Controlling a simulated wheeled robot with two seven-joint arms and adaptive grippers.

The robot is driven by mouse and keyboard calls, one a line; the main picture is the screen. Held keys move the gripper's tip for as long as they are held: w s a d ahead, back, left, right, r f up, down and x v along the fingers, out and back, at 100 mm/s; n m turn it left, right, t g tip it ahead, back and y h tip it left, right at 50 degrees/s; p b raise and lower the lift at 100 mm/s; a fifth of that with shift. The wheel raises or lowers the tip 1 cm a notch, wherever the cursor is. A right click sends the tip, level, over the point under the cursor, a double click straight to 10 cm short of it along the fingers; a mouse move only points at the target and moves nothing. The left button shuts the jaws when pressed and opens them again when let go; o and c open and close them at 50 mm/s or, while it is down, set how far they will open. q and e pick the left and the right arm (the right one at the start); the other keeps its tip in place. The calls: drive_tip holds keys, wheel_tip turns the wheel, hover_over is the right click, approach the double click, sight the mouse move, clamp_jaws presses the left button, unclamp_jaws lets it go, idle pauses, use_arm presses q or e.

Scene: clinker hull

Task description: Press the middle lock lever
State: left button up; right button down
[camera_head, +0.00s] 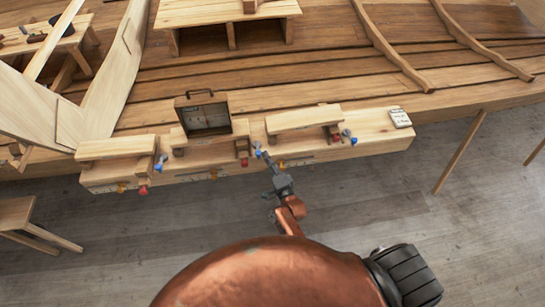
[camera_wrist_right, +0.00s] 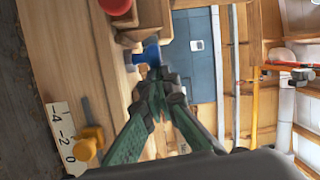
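The middle lock lever appears to be the blue-handled one (camera_head: 257,150) at the right end of the middle, open-lidded unit (camera_head: 205,117). A blue handle (camera_wrist_right: 147,55) also shows just beyond my fingertips in the right wrist view. My right gripper (camera_head: 268,162) has its fingers pointing at this lever from the front. In the wrist view its green fingers (camera_wrist_right: 160,84) converge, shut with nothing visible between them. Whether the tips touch the blue handle I cannot tell. Similar blue levers are on the left unit (camera_head: 160,163) and right unit (camera_head: 349,137). My left gripper is not in view.
Red knobs (camera_head: 245,163) sit beside the blue levers. A yellow knob (camera_wrist_right: 88,143) and a number scale (camera_wrist_right: 60,134) are on the beam's front face. A small label plate (camera_head: 400,118) lies at the beam's right end. Open floor (camera_head: 380,205) lies in front.

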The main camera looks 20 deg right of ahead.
drive_tip(key=shift+w+a+f, duration=0.1)
drive_tip(key=shift+a, duration=0.9)
drive_tip(key=s+d, duration=0.2)
drive_tip(key=s, duration=1)
drive_tip(key=shift+d+f, duration=0.25)
drive_tip(key=shift+s+d, duration=0.1)
